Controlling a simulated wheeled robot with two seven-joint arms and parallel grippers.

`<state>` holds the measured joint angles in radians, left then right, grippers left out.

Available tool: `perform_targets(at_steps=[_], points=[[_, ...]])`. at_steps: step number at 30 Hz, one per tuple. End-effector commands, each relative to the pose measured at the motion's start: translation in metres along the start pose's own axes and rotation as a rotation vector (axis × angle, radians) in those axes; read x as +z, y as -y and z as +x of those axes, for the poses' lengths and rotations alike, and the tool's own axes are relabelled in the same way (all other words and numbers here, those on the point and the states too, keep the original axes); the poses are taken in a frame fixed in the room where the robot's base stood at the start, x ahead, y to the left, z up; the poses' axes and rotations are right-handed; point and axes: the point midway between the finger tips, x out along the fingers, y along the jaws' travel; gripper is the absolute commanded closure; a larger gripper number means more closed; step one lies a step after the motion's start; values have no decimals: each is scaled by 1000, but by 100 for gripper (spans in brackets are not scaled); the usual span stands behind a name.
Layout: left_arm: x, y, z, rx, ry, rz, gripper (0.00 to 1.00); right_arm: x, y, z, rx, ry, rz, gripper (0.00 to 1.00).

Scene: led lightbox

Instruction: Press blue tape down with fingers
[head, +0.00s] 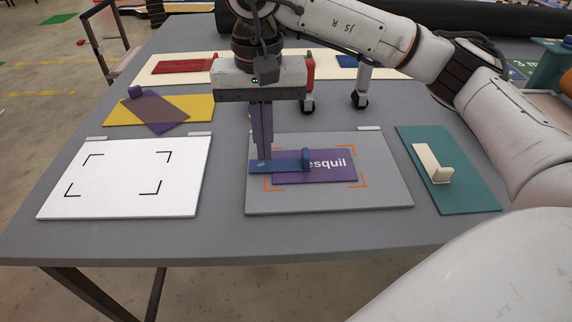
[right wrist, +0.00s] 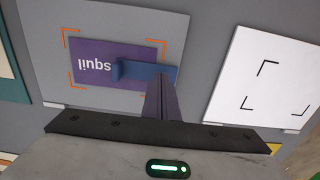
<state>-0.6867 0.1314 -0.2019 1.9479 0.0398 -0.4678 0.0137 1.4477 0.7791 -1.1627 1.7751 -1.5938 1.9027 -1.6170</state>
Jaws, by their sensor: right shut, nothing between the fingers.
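The blue tape (head: 284,166) lies across the left part of a purple card (head: 335,168) with white lettering. Its left end reaches past the card onto the grey board (head: 385,197), and a raised tab stands at its right end. The card lies within orange corner marks on the board. My right gripper (head: 263,154) points down at the tape's left end with its fingers together and nothing between them. Whether the fingertips touch the tape is unclear. In the right wrist view the tape (right wrist: 145,72) shows beside the closed fingers (right wrist: 162,82). My left gripper is out of view.
A white board (head: 125,200) with black corner marks lies left. A teal board (head: 470,195) with a cream piece (head: 432,165) lies right. Behind are a yellow board (head: 195,108) with a purple strip, and a cream board (head: 150,73) with a red piece (head: 187,65).

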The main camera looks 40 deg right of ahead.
Motion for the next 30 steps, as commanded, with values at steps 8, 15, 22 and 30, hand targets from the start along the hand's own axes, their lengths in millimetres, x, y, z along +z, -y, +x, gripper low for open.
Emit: perform_targets(at_steps=[8, 15, 22, 30], points=[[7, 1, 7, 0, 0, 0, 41, 0, 0, 12, 0, 0, 0, 100], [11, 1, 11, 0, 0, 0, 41, 0, 0, 19, 0, 0, 0, 100], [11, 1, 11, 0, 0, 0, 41, 0, 0, 20, 1, 1, 0, 100], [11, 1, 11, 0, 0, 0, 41, 0, 0, 20, 2, 2, 0, 100]])
